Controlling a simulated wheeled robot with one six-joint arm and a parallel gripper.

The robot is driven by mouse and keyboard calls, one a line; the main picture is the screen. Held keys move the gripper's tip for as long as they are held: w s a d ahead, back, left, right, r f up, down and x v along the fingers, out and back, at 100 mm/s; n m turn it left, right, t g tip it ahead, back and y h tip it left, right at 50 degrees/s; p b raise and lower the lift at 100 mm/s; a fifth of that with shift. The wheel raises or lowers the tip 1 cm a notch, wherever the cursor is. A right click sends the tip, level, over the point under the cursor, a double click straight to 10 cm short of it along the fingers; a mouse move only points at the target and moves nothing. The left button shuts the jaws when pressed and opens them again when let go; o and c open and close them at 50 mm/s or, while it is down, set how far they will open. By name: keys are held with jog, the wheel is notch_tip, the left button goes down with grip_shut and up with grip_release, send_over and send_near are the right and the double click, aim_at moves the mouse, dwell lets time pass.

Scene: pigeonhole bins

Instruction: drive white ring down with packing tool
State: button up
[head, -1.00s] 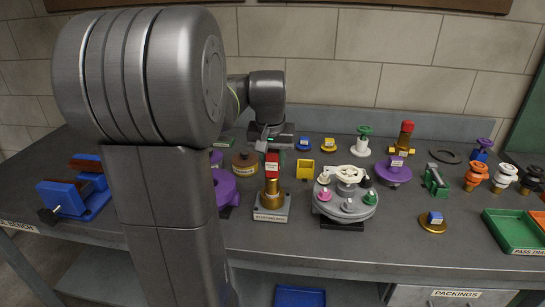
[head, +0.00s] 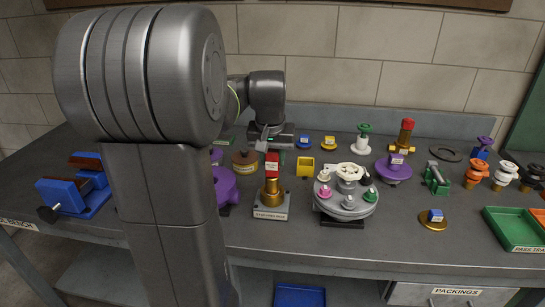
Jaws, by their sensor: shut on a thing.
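A brass stuffing box (head: 272,193) stands upright on a grey labelled base (head: 271,213) near the bench's front middle. A red block with a white label, seemingly the packing tool (head: 272,160), is directly above the brass body and in line with it. My gripper (head: 272,147) points down and is shut on the tool's upper end; its fingers are small and partly hidden. I cannot tell whether the tool's lower end touches the brass top. I cannot make out the white ring; the inside of the stuffing box is hidden.
A round grey fixture (head: 345,205) with a white wheel and coloured knobs stands close on the right. A yellow bin (head: 305,167) is behind. Purple parts (head: 225,187) stand close left, partly behind my arm. A green tray (head: 512,230) is far right. Bare bench lies before the yellow-brass disc (head: 433,224).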

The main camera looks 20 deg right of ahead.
jog(key=shift+f, duration=0.1)
dwell(0.3)
notch_tip(320, 180, up, 7)
jog(key=p, duration=0.6)
dwell(0.8)
